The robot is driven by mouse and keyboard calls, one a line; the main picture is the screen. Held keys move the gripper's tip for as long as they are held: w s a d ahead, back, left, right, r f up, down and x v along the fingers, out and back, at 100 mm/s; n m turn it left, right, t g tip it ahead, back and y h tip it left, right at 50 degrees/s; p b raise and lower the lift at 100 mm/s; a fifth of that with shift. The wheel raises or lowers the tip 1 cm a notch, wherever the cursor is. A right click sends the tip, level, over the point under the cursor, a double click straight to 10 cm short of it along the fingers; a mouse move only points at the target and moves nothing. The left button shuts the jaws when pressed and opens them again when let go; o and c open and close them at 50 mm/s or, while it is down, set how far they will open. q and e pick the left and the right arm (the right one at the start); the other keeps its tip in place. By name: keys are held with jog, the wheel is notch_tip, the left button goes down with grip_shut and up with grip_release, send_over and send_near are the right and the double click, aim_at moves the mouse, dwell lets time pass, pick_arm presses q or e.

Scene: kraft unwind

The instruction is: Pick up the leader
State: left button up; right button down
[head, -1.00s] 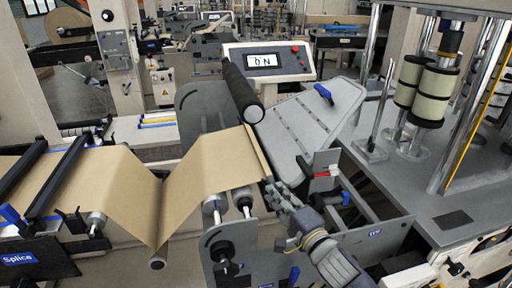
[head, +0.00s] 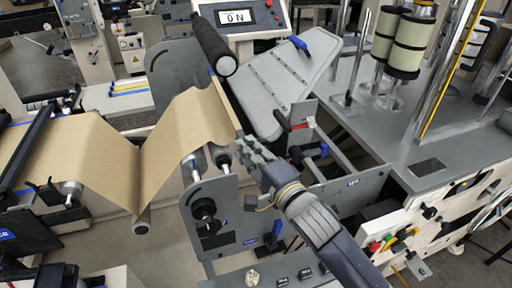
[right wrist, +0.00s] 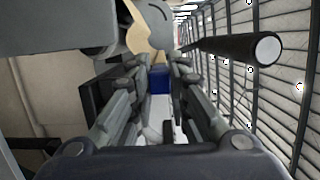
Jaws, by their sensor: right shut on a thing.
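The leader is the free end of the brown kraft web (head: 190,125), which rises from a low roller to a stiff-looking edge beside the black roller. The lower corner of that edge meets my right gripper (head: 248,148), which is shut on it. In the right wrist view the fingers (right wrist: 158,82) point away from the camera, and a brown piece of the web (right wrist: 142,38) shows beyond them. The exact contact is hidden between the fingers. My left gripper is not in view.
A black roller (head: 213,44) lies just above the leader's end. A console reading "ON" (head: 240,17) stands behind. Cream rolls (head: 402,45) stand on the right-hand machine.

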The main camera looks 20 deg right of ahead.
jog(key=s+a+r+b, duration=0.1)
jog(key=s+a+b, duration=0.1)
jog(key=s+a, duration=0.55)
jog(key=p, duration=0.4)
send_near(237, 128)
jog(key=w+r, duration=0.1)
jog(key=w, duration=0.3)
jog(key=shift+w+d+r, duration=0.1)
jog(key=shift+r, duration=0.15)
jog(key=shift+w+d+f, duration=0.15)
jog(key=shift+w+d, duration=0.25)
dwell(0.4)
